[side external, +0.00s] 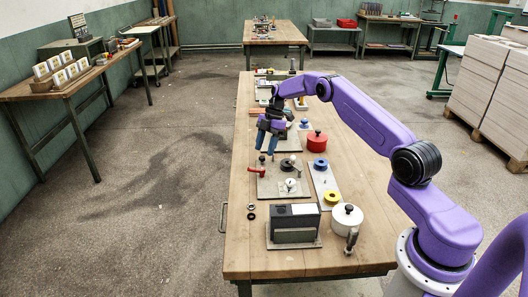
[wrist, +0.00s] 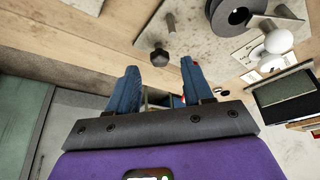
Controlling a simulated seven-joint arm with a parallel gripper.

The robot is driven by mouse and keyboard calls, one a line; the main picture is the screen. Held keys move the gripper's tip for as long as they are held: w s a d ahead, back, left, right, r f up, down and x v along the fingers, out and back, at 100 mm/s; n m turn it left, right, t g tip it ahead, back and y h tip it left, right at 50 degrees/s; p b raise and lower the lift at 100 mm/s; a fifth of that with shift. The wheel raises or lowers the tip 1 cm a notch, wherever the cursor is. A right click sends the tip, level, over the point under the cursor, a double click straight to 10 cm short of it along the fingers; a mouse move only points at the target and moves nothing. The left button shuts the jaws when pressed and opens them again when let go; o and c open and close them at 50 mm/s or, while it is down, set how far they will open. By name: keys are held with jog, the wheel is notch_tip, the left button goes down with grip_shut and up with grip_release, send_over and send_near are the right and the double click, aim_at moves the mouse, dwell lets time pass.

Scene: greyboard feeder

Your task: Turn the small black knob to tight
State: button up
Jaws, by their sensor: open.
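The small black knob (wrist: 159,57) shows in the wrist view near the edge of a grey plate (wrist: 205,42), just ahead of the gap between my fingertips. In the side view a small dark knob (side external: 262,158) stands at the far left of the plate (side external: 270,188), just below my fingers. My gripper (side external: 266,149) has blue fingers, points down and is open and empty. In the wrist view my gripper (wrist: 159,66) has its two fingers apart, one on each side of the knob's line. I cannot tell the exact height gap. Any tight marking is too small to read.
The same plate carries a red handle (side external: 257,171), a black wheel (wrist: 235,14) and a white ball knob (wrist: 278,41). A red pot (side external: 317,141), a blue spool (side external: 320,163), a dark box (side external: 295,220) and a white pot (side external: 347,217) stand nearby. The bench's left strip is mostly clear.

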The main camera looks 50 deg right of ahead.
jog(key=v, duration=0.9)
jog(key=shift+r, duration=0.25)
jog(key=shift+d, duration=0.1)
jog(key=s+a+r+m+h, duration=0.1)
jog(key=s+a+r, duration=0.15)
jog(key=a, duration=0.45)
jog(key=s+a+r+g, duration=0.1)
jog(key=s+a+r, duration=0.15)
jog(key=a, duration=0.55)
jog(key=s+a+r+m+h, duration=0.1)
jog(key=s+a+r, duration=0.15)
jog(key=a, duration=0.45)
jog(key=s+a+r+m+h, duration=0.1)
jog(key=s+a+r, duration=0.1)
jog(key=s+a, duration=0.35)
jog(key=s+a+r+m, duration=0.1)
jog(key=s+a+r, duration=0.15)
jog(key=s, duration=0.55)
jog(key=s+d+f, duration=0.2)
jog(key=s, duration=1)
jog(key=s+d+f+m+t+h, duration=0.1)
jog(key=s+d, duration=0.1)
jog(key=s, duration=1)
jog(key=shift+s+f+m, duration=0.3)
jog(key=shift+f, duration=0.1)
